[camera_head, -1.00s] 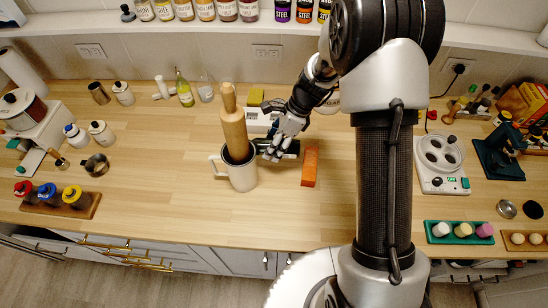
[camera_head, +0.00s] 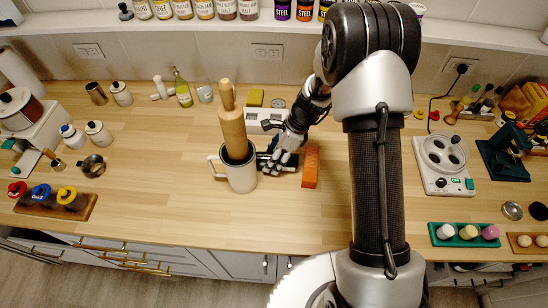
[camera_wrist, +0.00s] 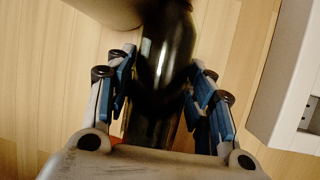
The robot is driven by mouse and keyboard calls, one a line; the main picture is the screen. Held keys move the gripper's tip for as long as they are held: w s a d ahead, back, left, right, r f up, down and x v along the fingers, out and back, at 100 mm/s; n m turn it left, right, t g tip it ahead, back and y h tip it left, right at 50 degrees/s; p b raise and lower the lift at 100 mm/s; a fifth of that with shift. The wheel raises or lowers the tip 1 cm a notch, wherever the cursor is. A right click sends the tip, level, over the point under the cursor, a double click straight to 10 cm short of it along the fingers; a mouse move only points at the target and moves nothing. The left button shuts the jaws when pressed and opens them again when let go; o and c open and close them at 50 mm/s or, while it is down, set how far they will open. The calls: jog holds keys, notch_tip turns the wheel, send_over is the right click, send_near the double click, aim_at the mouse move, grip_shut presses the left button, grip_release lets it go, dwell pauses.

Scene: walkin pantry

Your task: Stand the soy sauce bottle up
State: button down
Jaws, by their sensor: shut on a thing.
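The soy sauce bottle (camera_wrist: 167,50) is dark and glossy and lies between my gripper's blue-padded fingers in the wrist view. In the head view only a dark part of the bottle (camera_head: 290,160) shows, low over the counter and roughly level, just behind and right of the white mug. My gripper (camera_head: 275,163) is shut on it, and also shows in the wrist view (camera_wrist: 162,92). The fingers and mug hide much of the bottle. I cannot tell whether it touches the counter.
The white mug (camera_head: 240,179) with a rolling pin (camera_head: 232,125) stands close left of my gripper. An orange block (camera_head: 310,168) lies close on the right. A white box (camera_head: 256,114) is behind. The counter (camera_head: 180,205) is clear at front left.

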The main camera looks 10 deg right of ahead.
jog(key=c, duration=0.7)
grip_release()
jog(key=shift+c, duration=0.2)
jog(key=p+v, duration=0.3)
jog(key=v, duration=0.9)
jog(key=shift+r, duration=0.15)
jog(key=s+r+n+t+h+b, duration=0.2)
jog(key=s+r+n+b, duration=0.1)
jog(key=s+r+n, duration=1)
jog(key=s+d+r+n+t+h+b, duration=0.1)
jog(key=s+r+n, duration=0.1)
jog(key=s, duration=0.4)
jog(key=s+d+r+n+t+h+b, duration=0.1)
jog(key=s+r+n+t, duration=0.1)
jog(key=s+n, duration=0.3)
jog(key=shift+s+d+n+h, duration=0.3)
jog(key=shift+s+d+h, duration=0.1)
jog(key=shift+s, duration=0.6)
